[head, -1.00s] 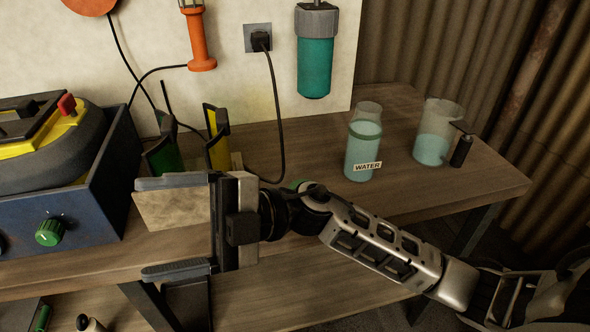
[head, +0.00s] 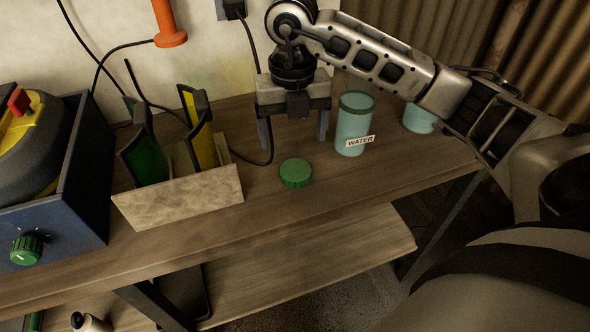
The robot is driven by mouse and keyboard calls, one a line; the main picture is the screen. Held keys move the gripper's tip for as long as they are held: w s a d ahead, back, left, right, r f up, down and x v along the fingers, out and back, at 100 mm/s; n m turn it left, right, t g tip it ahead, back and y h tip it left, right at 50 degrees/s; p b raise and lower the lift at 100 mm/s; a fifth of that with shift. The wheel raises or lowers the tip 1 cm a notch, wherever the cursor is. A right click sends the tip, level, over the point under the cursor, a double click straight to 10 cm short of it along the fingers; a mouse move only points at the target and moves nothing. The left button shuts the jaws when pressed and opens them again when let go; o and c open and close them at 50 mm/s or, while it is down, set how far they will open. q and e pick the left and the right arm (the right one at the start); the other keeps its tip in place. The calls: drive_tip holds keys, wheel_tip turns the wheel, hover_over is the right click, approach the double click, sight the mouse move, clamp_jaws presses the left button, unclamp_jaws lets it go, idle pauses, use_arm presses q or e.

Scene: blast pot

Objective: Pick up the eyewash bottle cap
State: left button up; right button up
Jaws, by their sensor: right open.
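A round green cap (head: 296,173) with a ridged edge lies flat on the wooden workbench, right of the stand with the green and yellow pieces. I take it to be the eyewash bottle cap. My right gripper (head: 294,143) points downward behind and above the cap, its two fingers apart with nothing between them. It does not touch the cap. My left gripper is not in the picture.
A bottle labelled WATER (head: 353,125) stands right of my right gripper. A jug of blue liquid (head: 419,119) is partly hidden by my arm. A stand (head: 181,198) and a blue box (head: 82,190) are at left. Bare bench (head: 375,178) lies right of the cap.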

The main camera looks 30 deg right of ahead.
sight(295, 169)
wheel_tip(295, 169, down, 3)
drive_tip(key=shift+f, duration=0.1)
drive_tip(key=shift+s+d+f+p, duration=0.15)
drive_tip(key=shift+f+p, duration=0.15)
drive_tip(key=shift+f, duration=1.05)
drive_tip(key=shift+s+a+f+p, duration=0.1)
drive_tip(key=shift+f+p, duration=0.15)
drive_tip(key=shift+f, duration=1.05)
drive_tip(key=c, duration=1.1)
drive_tip(key=shift+c, duration=0.2)
drive_tip(key=shift+r, duration=0.15)
